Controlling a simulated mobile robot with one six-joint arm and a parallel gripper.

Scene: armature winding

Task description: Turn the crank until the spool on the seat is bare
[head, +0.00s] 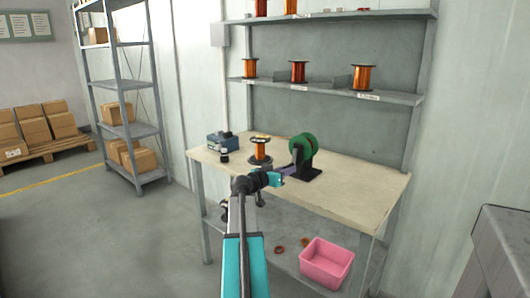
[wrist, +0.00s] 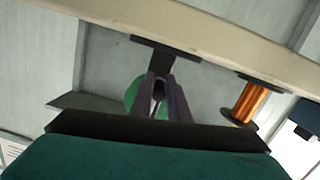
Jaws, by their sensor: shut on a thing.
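The spool on the seat (head: 260,152) stands upright on the bench, left of the winder, and still shows orange copper wire between its flanges. It also shows at the right of the tilted wrist view (wrist: 246,103). The winder has a green wheel (head: 306,146) on a dark base (head: 309,173); the green wheel (wrist: 133,97) is partly hidden behind my fingers in the wrist view. My gripper (head: 293,171) reaches to the front of the winder. Its purple fingers (wrist: 159,86) are shut on the crank's handle, which they mostly hide.
The pale bench top (head: 365,185) is clear to the right. A blue-grey box (head: 222,140) stands at its left end. Shelves above hold several copper spools (head: 298,72). A pink bin (head: 326,262) and small rings (head: 280,249) lie on the lower shelf.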

